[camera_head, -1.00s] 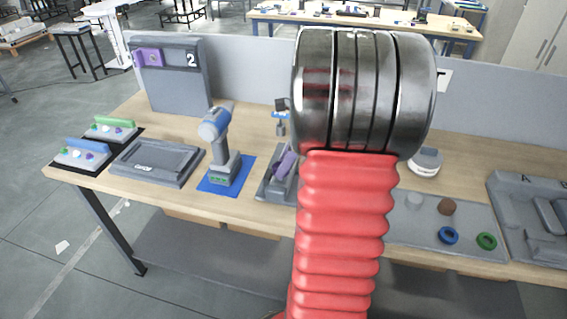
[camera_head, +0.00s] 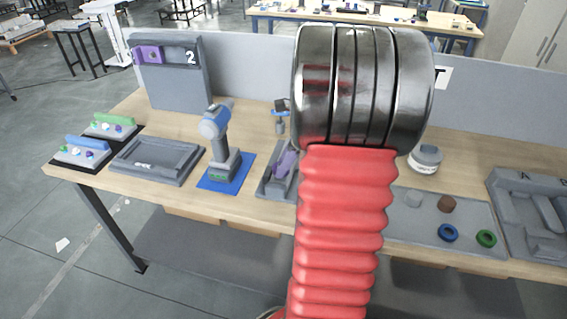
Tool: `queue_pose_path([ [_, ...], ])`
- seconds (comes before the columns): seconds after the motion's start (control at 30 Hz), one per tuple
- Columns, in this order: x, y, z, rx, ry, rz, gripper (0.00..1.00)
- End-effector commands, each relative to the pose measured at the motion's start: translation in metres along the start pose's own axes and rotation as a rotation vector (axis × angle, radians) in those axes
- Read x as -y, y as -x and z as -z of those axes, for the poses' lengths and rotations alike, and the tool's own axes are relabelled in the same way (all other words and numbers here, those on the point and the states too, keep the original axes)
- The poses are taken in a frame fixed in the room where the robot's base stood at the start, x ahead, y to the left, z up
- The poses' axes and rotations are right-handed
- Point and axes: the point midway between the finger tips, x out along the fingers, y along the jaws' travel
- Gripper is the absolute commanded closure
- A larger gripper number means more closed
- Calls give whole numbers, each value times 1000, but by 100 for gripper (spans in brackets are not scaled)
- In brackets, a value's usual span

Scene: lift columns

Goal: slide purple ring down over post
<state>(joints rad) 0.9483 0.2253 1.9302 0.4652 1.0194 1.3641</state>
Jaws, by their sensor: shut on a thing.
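My gripper is not in view; my own red ribbed arm and its ringed metal joint fill the middle of the picture and hide what lies behind them. I see no purple ring in the open. A grey tray (camera_head: 460,240) lies on the bench at right, its left part behind my arm. A short grey post-like piece (camera_head: 412,198) stands on it, close to my arm's edge. A brown piece (camera_head: 447,204), a blue ring (camera_head: 448,232) and a green ring (camera_head: 486,239) are also on the tray. Whether a purple ring is near a post cannot be seen.
A grey fixture marked A (camera_head: 530,200) stands at far right. A round grey item (camera_head: 425,158) sits behind the tray. A panel marked 2 (camera_head: 175,85) stands at back left.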

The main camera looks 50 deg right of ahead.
Motion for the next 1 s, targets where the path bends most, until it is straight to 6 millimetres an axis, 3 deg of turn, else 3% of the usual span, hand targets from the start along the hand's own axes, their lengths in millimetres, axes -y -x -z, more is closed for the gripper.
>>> queue_pose_path([
  [1.0, 0, -8, 3, 0, 0, 1, 85],
])
